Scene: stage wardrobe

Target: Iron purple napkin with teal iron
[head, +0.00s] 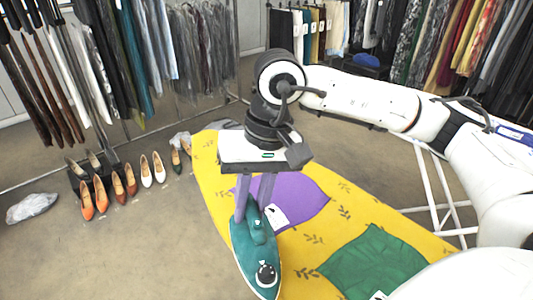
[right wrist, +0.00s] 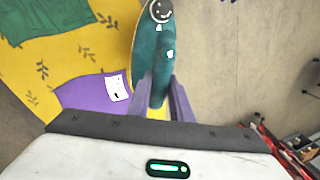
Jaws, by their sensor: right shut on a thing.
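The teal iron (head: 262,262) is held by my right gripper (head: 254,212), whose two fingers are closed around its handle. In the right wrist view the iron (right wrist: 148,50) sits between the fingers (right wrist: 158,95). It is at the left edge of the ironing board; I cannot tell whether it touches the cover. The purple napkin (head: 300,198) lies on the board beside the iron, partly hidden behind the gripper. It also shows in the right wrist view (right wrist: 85,92) with a white tag. My left gripper is not in view.
The yellow leaf-patterned ironing board (head: 212,170) carries a green cloth (head: 372,262) nearer to me. White board legs (head: 440,190) show at the right. Several shoes (head: 130,180) stand on the floor at left, with clothes racks behind.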

